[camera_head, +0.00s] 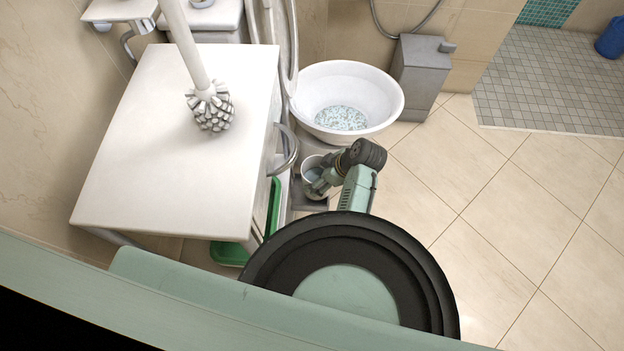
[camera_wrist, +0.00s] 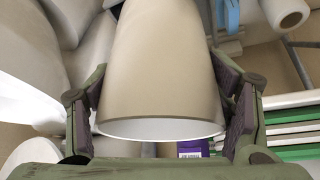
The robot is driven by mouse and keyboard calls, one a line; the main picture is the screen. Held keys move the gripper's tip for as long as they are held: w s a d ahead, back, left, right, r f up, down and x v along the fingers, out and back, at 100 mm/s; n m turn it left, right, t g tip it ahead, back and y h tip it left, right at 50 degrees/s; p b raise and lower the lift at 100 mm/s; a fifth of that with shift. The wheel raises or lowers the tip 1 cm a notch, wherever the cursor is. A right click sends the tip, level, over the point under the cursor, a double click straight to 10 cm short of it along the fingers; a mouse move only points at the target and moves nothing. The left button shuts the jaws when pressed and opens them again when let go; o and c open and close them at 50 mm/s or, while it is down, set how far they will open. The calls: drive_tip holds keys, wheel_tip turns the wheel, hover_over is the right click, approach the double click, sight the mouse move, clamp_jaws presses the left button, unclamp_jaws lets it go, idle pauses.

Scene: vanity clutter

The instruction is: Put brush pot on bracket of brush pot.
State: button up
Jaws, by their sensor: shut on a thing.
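The brush pot (camera_head: 311,163) is a white cup in the head view, between the white cabinet and the large basin. My gripper (camera_head: 318,186) is at the near side of the pot. In the wrist view, the pot (camera_wrist: 160,75) looks beige in shadow with a white rim, and the fingers of my gripper (camera_wrist: 165,105) press on its two sides. A flat grey piece (camera_head: 308,203) shows just below the pot in the head view. I cannot tell whether it is the bracket, or whether the pot touches it.
A white brush (camera_head: 209,108) with a long handle shows over the white cabinet top (camera_head: 130,165). A large white basin (camera_head: 380,92) is beyond the pot, next to a grey bin (camera_head: 421,75). Green items (camera_head: 231,253) lie beside the cabinet. The tiled floor (camera_head: 520,240) is clear at right.

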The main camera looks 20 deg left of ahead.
drive_tip(key=shift+s+a, duration=0.2)
drive_tip(key=shift+a, duration=0.3)
drive_tip(key=shift+s+a, duration=0.15)
drive_tip(key=shift+a, duration=0.3)
drive_tip(key=shift+a+f, duration=0.15)
drive_tip(key=shift+f, duration=0.1)
drive_tip(key=shift+f+p, duration=0.4)
drive_tip(key=shift+f, duration=1.2)
drive_tip(key=o, duration=1.9)
drive_tip(key=shift+f, duration=0.1)
drive_tip(key=v, duration=1.2)
drive_tip(key=shift+b, duration=0.3)
